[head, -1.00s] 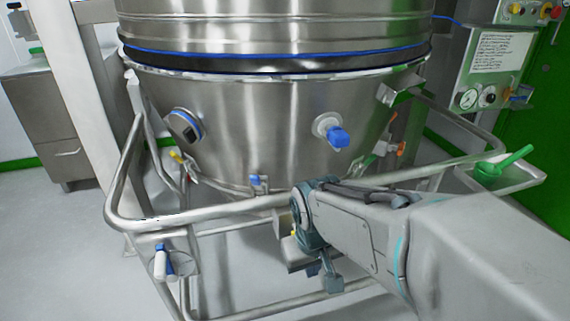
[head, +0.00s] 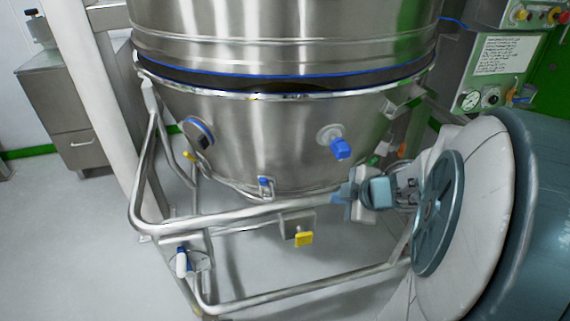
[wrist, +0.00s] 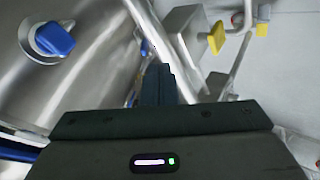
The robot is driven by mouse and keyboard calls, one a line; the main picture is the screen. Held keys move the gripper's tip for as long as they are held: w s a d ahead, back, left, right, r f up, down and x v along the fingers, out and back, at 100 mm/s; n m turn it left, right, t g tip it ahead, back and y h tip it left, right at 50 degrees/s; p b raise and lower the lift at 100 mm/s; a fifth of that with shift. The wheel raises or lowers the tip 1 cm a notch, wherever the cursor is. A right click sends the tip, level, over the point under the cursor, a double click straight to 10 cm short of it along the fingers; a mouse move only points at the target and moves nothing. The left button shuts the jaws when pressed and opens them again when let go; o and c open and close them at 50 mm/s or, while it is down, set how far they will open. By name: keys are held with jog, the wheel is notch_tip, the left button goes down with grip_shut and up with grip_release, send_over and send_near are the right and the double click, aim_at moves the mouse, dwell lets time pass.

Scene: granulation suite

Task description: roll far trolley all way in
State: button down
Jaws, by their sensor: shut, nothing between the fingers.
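The trolley is a tubular steel frame (head: 270,213) carrying a large conical steel bowl (head: 260,135) under a steel cylinder (head: 285,35). A blue-rimmed dark seam runs between bowl and cylinder. My gripper (head: 350,193) is shut and empty, close to the frame's front rail at the right of the bowl; contact with the rail cannot be told. In the wrist view my gripper (wrist: 158,82) points between the bowl (wrist: 85,70) and a rail. A yellow tab (head: 304,239) hangs below the rail. The trolley's wheels are hidden.
A blue-knobbed port (head: 340,149) sticks out of the bowl near my gripper. A white column (head: 100,100) and a steel cabinet (head: 70,115) stand at the left. A control panel (head: 500,70) is at the right. The floor at lower left is clear.

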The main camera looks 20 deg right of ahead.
aim_at(300, 213)
jog(key=s+a+n+g+y, duration=0.1)
jog(key=s+n+g+y, duration=0.1)
jog(key=s, duration=0.2)
jog(key=b+x, duration=0.2)
jog(key=x, duration=0.1)
jog(key=b+x, duration=0.2)
jog(key=x, duration=0.2)
jog(key=w+b+x, duration=0.1)
jog(key=b+x, duration=0.1)
jog(key=x, duration=0.2)
jog(key=shift+w+r, duration=0.4)
jog(key=shift+w, duration=0.35)
jog(key=shift+r, duration=0.1)
